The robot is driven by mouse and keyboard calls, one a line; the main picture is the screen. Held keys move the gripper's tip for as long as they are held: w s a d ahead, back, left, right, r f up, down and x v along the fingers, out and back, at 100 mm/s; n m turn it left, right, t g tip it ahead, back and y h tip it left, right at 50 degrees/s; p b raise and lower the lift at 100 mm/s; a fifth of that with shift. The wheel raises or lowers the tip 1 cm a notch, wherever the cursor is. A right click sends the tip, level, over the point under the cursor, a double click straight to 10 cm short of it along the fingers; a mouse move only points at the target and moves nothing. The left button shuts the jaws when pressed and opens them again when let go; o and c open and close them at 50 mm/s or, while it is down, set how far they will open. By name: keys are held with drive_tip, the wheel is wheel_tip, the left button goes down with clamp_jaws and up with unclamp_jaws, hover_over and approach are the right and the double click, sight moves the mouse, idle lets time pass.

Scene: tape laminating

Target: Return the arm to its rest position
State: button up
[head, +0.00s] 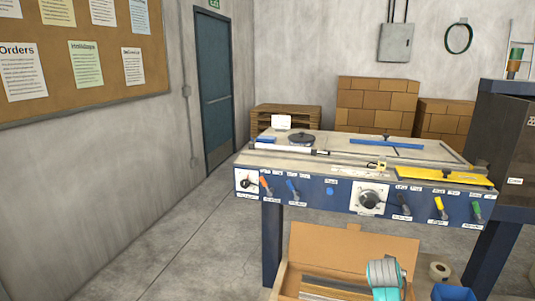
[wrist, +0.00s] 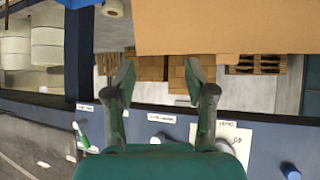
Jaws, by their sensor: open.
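My gripper (wrist: 159,82) shows in the wrist view with its two dark green fingers spread apart and nothing between them. The wrist view appears upside down, with the blue front panel (wrist: 60,113) of the workbench running across behind the fingers. A grey and teal part of my arm rises at the bottom of the head view, in front of the open cardboard box. The gripper's fingers cannot be made out in the head view.
The workbench (head: 345,150) carries knobs and coloured levers on its front. An open cardboard box (head: 345,243) sits low before it, with a tape roll (head: 440,271) and blue bin (head: 454,293) to the right. A dark cabinet (head: 505,145) stands right. The left floor (head: 170,240) is clear.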

drive_tip(key=s+a+f+n+t+y, duration=0.1)
drive_tip(key=s+a+f+n, duration=0.1)
drive_tip(key=s+a+f, duration=0.6)
drive_tip(key=s+a+f+n+t+y, duration=0.2)
drive_tip(key=s+a+f, duration=0.1)
drive_tip(key=s+f, duration=0.9)
drive_tip(key=s+a+r+n+t+y, duration=0.1)
drive_tip(key=s+a, duration=0.2)
drive_tip(key=s, duration=0.7)
drive_tip(key=s+a+r, duration=0.1)
drive_tip(key=s+a, duration=0.2)
drive_tip(key=s, duration=0.7)
drive_tip(key=s+a+r+t+y, duration=0.1)
drive_tip(key=s+r, duration=0.8)
drive_tip(key=s, duration=0.2)
drive_tip(key=s+a+r+n+t+y, duration=0.1)
drive_tip(key=s+a+r, duration=0.1)
drive_tip(key=s+r, duration=0.7)
drive_tip(key=s, duration=0.2)
drive_tip(key=shift+s+a, duration=0.2)
drive_tip(key=shift+s, duration=0.2)
